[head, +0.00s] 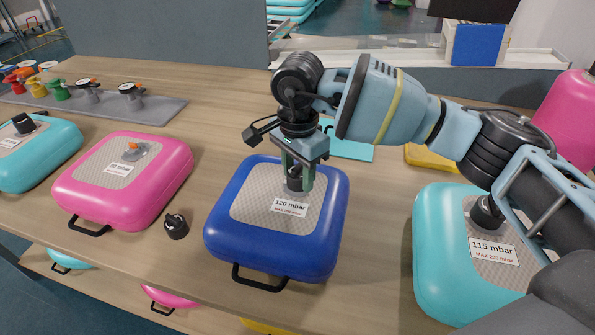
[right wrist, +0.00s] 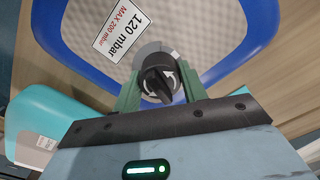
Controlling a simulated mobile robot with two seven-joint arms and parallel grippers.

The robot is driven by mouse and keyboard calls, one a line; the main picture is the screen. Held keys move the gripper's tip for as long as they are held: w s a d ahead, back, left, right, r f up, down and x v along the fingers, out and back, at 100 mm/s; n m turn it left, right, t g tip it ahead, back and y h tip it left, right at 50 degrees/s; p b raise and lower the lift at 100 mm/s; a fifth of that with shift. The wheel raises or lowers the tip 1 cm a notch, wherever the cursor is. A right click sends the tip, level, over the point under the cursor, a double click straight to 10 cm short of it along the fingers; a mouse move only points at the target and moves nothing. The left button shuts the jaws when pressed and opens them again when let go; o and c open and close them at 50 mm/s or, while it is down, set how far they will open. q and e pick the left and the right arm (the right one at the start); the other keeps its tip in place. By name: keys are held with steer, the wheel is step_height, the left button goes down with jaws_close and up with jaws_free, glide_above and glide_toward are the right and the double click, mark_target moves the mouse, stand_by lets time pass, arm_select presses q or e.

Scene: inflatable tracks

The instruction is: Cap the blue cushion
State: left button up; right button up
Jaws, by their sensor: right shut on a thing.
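The blue cushion (head: 270,250) lies on the wooden table in the middle of the head view, with a grey patch and a label reading 120 mbar; its blue edge also shows in the right wrist view (right wrist: 75,50). My right gripper (head: 297,178) points down over the cushion's valve. Its green fingers are shut on a black cap (right wrist: 158,82) with white arrows. The cap sits over the grey valve disc (right wrist: 150,52); I cannot tell whether it is fully seated. My left gripper is not in view.
A loose black cap (head: 176,226) lies on the table between the pink cushion (head: 150,190) and the blue one. A turquoise cushion (head: 435,260) marked 115 mbar, with a black cap, is at right. Gauges and coloured valves stand on a grey mat (head: 165,108) at back left.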

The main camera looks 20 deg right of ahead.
steer(key=shift+r, duration=0.1)
steer(key=o, duration=1)
steer(key=shift+o, duration=0.2)
step_height(320, 180, up, 7)
steer(key=shift+f, duration=0.1)
steer(key=shift+r, duration=0.5)
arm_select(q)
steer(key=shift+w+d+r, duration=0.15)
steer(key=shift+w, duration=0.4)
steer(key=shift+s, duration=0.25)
